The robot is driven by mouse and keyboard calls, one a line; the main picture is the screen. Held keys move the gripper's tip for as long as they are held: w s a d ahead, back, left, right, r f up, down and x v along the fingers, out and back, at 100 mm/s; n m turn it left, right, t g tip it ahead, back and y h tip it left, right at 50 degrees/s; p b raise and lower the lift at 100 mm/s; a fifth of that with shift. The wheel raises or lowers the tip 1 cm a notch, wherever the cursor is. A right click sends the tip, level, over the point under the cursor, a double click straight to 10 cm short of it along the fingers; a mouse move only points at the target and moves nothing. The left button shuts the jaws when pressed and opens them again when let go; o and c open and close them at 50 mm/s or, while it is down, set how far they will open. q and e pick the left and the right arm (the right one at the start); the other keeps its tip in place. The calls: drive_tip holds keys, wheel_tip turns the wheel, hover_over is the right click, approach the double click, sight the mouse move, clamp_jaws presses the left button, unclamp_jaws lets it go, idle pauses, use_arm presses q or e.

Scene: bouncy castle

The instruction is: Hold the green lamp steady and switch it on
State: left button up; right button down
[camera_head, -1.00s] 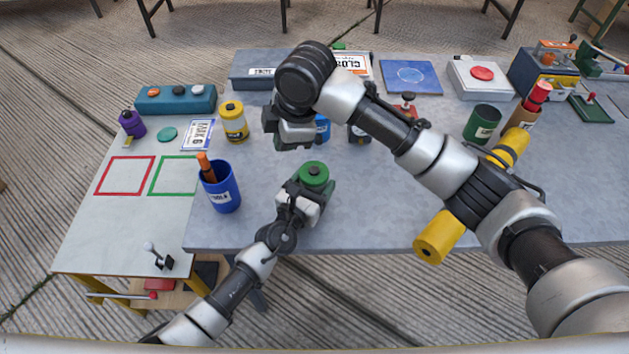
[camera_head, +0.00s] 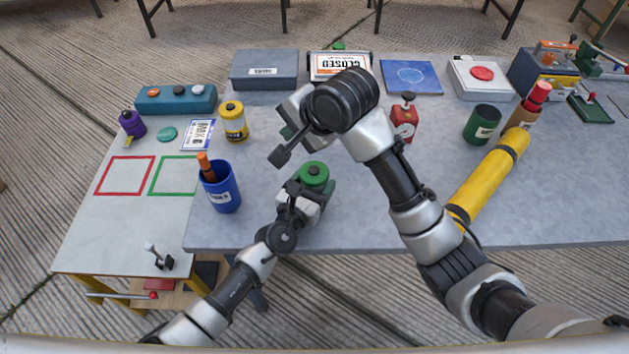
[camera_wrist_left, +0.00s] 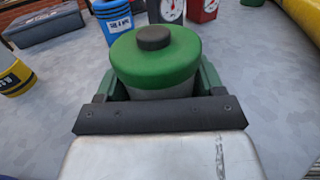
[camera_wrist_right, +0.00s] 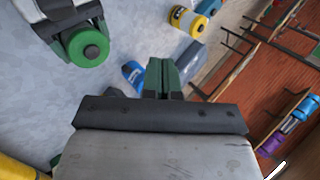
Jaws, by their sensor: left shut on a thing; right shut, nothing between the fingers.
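The green lamp (camera_head: 314,172) stands on the grey table, a round green cap with a dark button on top. In the left wrist view the lamp (camera_wrist_left: 170,62) sits between the green fingers, with its dark button (camera_wrist_left: 153,38) uncovered. My left gripper (camera_head: 303,190) is shut on the lamp's body. My right gripper (camera_head: 287,132) is shut and empty, apart from the lamp and behind it in the head view. In the right wrist view its closed fingers (camera_wrist_right: 161,76) point away from the lamp (camera_wrist_right: 88,47), which lies at the upper left.
A blue cup (camera_head: 222,190) with an orange-handled item stands left of the lamp. A yellow can (camera_head: 233,122), a red container (camera_head: 405,120) and a green can (camera_head: 482,124) stand farther off. A yellow roll (camera_head: 490,180) lies at the right.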

sight(313, 171)
drive_tip(key=shift+w+d+f+m+t, duration=0.2)
drive_tip(key=shift+d+f+m, duration=0.4)
drive_tip(key=shift+f+m, duration=1.1)
drive_tip(key=shift+w+d+f+m+t, duration=0.1)
drive_tip(key=shift+d+f+m+t, duration=0.4)
drive_tip(key=shift+f+m, duration=1.15)
drive_tip(key=shift+w+d+f+m+t, duration=0.1)
drive_tip(key=shift+d+f+m, duration=0.6)
drive_tip(key=shift+f+m, duration=0.95)
drive_tip(key=shift+r+m, duration=0.35)
drive_tip(key=shift+m, duration=0.05)
drive_tip(key=shift+f, duration=0.4)
drive_tip(key=shift+r, duration=0.45)
